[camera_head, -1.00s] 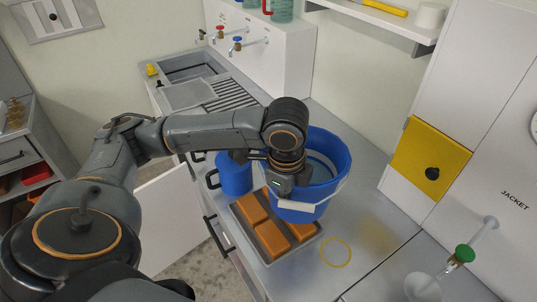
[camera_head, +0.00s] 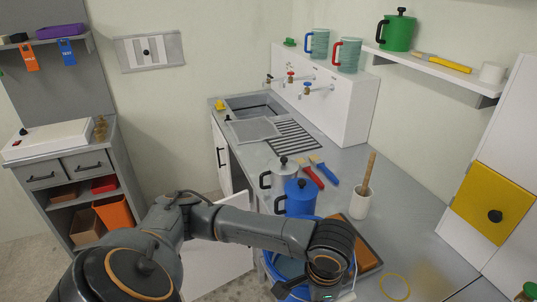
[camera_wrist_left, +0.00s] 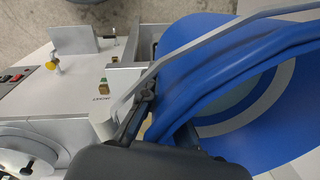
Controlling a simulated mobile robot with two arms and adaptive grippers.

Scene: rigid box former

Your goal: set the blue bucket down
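The blue bucket (camera_head: 283,268) is at the bottom of the head view, near the counter's front edge, partly hidden by my left arm and cut off by the frame. In the left wrist view the bucket (camera_wrist_left: 200,75) fills the right side, its open mouth and grey bail handle showing. My left gripper (camera_wrist_left: 143,108) is shut on the bucket at its rim; the exact grip is partly hidden. I cannot tell whether the bucket's base touches anything. My right gripper is in neither current view.

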